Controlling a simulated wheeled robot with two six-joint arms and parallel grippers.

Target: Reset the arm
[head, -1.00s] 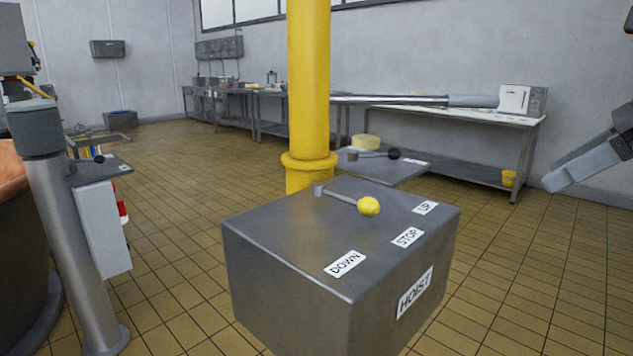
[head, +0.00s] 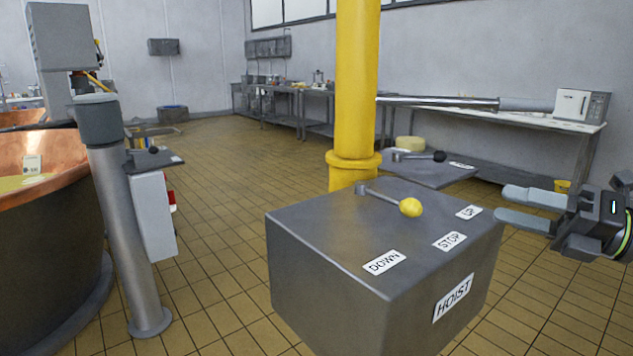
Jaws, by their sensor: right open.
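My right gripper (head: 528,208) is at the right edge of the head view, with its two grey fingers apart and nothing between them. It points left, beside the right edge of the grey hoist box (head: 340,255). A lever with a yellow knob (head: 411,207) lies on the box top, between the labels UP (head: 468,212), STOP (head: 449,241) and DOWN (head: 384,262) and the yellow post. The fingers are apart from the knob. My left gripper is not in view.
A yellow post (head: 355,100) rises behind the box. A second panel (head: 430,172) with a black-knobbed lever (head: 439,157) stands behind. A copper vat (head: 60,160) and a grey column (head: 125,230) stand at left. Tiled floor is free between.

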